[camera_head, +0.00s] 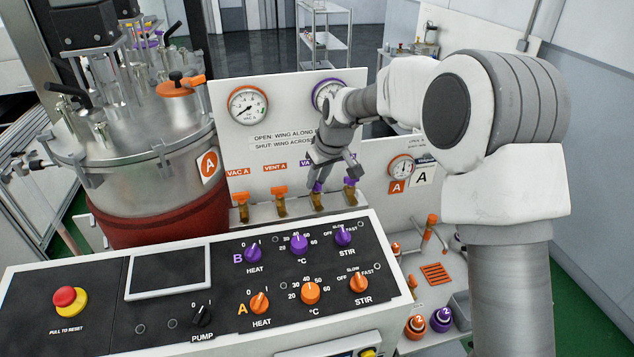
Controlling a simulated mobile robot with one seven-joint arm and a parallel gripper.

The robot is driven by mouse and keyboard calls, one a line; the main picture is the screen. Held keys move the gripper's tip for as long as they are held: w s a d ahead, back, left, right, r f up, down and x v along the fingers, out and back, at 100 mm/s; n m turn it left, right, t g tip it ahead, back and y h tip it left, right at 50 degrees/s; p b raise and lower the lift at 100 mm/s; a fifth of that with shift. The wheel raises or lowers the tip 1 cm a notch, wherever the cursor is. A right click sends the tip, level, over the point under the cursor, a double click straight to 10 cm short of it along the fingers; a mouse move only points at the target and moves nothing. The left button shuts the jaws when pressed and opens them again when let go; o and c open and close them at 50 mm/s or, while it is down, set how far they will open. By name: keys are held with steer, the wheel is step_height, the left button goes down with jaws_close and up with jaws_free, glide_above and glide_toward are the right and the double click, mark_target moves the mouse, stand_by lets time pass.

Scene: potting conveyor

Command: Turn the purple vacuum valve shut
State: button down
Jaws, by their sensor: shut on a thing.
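The purple vacuum valve (318,188) is the third in a row of brass valves below the white gauge panel. Its label above starts with "VA" and is partly covered by my gripper. My gripper (320,180) reaches down from the upper right and is shut on the purple wing of this valve. The fingers hide much of the wing, so I cannot tell whether it lies along or across the pipe. A second purple valve (350,187) stands just right of it, close to my gripper. A sign (285,138) gives wing along as open and wing across as shut.
Two orange valves, VAC A (240,203) and VENT A (279,196), stand to the left. The control console (90,300) with knobs lies in front. A steel vessel (130,150) is at left. A gauge (248,105) and a purple-rimmed gauge (328,92) sit above.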

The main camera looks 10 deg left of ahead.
steer(key=n, duration=0.2)
steer(key=shift+w+d+f+n+g+y, duration=0.1)
steer(key=shift+w+d+n+g+y, duration=0.05)
steer(key=shift+n+g+y, duration=0.25)
steer(key=n+g, duration=0.1)
steer(key=n, duration=0.2)
steer(key=shift+n, duration=0.3)
steer(key=n+g+p, duration=0.1)
steer(key=n, duration=0.2)
steer(key=n+g+p, duration=0.1)
steer(key=n, duration=0.2)
steer(key=shift+w+g, duration=0.15)
steer(key=shift+g, duration=0.15)
steer(key=c, duration=0.9)
jaws_free()
steer(key=v, duration=1.7)
steer(key=shift+w+d, duration=0.2)
steer(key=shift+d, duration=0.05)
